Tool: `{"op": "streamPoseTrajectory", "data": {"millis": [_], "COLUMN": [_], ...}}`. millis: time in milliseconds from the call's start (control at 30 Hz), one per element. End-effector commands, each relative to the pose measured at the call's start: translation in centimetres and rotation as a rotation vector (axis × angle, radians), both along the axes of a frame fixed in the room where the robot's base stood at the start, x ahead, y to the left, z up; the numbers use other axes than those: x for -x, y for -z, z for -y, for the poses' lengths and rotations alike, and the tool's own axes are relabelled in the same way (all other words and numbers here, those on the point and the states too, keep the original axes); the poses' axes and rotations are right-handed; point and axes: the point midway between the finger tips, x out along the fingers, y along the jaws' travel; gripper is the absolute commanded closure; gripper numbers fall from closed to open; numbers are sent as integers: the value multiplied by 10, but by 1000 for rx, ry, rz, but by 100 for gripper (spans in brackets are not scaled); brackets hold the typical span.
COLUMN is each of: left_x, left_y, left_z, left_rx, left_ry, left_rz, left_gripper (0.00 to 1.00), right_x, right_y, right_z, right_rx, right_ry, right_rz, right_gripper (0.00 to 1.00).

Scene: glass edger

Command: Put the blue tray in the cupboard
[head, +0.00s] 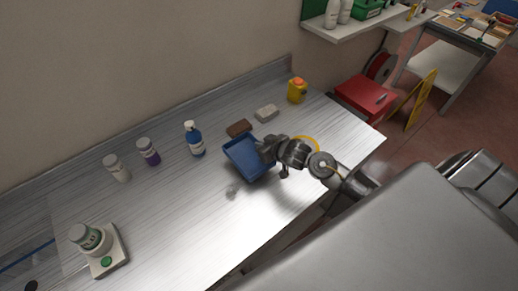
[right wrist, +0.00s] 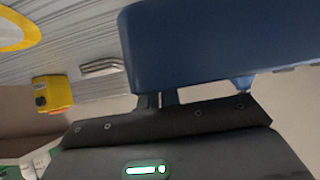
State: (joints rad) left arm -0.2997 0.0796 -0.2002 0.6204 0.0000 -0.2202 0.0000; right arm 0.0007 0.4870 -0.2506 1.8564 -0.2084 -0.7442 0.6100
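The blue tray (head: 243,158) is a shallow open box over the metal worktop, right of its middle in the head view. My right gripper (head: 268,150) is at the tray's right side, its fingers closed on the wall there. In the right wrist view the tray (right wrist: 215,45) fills the upper right, and the close-set fingers (right wrist: 158,100) run up to its edge, their tips hidden by it. A faint dark patch on the worktop lies apart from the tray, which looks slightly raised. My left gripper is not in view. No cupboard is recognisable.
Near the tray are a brown block (head: 239,128), a grey block (head: 267,113), a blue pump bottle (head: 194,140) and a yellow container (head: 297,90). A yellow ring (head: 312,141) lies behind my right gripper. A scale (head: 110,256) stands front left. The front middle worktop is clear.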

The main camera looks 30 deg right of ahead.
Motion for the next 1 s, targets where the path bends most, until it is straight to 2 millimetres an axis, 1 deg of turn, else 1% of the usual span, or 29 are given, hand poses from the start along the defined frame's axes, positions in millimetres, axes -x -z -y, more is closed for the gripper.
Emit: {"op": "streamPoseTrajectory", "data": {"millis": [33, 200, 233, 300, 533, 633, 800, 1000], "left_x": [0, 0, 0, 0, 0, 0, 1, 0], "left_y": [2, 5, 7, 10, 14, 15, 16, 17], "left_z": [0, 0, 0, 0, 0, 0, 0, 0], "left_rx": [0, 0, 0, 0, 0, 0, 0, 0], "left_ry": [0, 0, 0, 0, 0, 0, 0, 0], "left_rz": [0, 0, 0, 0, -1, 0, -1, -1], "left_gripper": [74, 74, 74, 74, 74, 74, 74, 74], "right_x": [7, 35, 43, 58, 95, 106, 117, 120], "right_y": [-11, -44, -43, -49, -67, -72, -78, -80], "right_z": [0, -1, -1, -2, -4, -4, -4, -4], "right_rx": [0, 2, 0, 0, -1, -1, -2, -2], "right_ry": [-3, -3, -1, -3, -2, 0, 0, 1], "right_rz": [7, 8, 5, 4, 4, 4, 5, 5], "right_gripper": [100, 100, 100, 100, 100, 100, 100, 100]}}
